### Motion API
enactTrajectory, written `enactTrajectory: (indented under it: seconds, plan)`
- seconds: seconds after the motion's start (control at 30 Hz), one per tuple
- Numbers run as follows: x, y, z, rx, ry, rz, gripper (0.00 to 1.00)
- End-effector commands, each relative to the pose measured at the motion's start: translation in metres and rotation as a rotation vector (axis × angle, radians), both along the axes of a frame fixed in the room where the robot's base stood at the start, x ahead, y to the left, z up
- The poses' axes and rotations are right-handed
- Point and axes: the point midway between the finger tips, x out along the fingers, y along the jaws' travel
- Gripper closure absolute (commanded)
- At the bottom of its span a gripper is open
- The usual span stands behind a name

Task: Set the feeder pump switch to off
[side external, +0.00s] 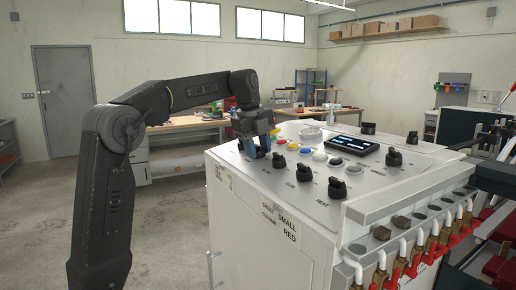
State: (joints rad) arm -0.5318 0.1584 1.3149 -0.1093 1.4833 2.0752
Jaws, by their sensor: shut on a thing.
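My gripper (256,152) points down at the left end of the control panel (315,177) on top of a white machine cabinet. Its blue-tipped fingers are shut on a panel knob, which is mostly hidden between them. Several other black rotary knobs show on the panel. One knob (278,160) is just right of the fingers, with others at the front (303,172) and front right (337,188).
Coloured push buttons, including a yellow one (293,146) and a blue one (320,155), lie right of my gripper. A dark display (354,145) sits behind them. Red-handled valves (412,262) line the cabinet's right side. The space above the panel is clear.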

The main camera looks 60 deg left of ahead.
Motion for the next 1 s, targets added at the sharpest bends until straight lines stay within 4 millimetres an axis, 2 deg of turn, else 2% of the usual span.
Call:
enactTrajectory:
  seconds: [0.37,1.0]
  plan:
    - [0.0000,0.0003,0.0001,-0.049,-0.001,0.229,0.88]
    - [-0.0001,0.0006,0.0001,-0.177,0.000,0.823,0.88]
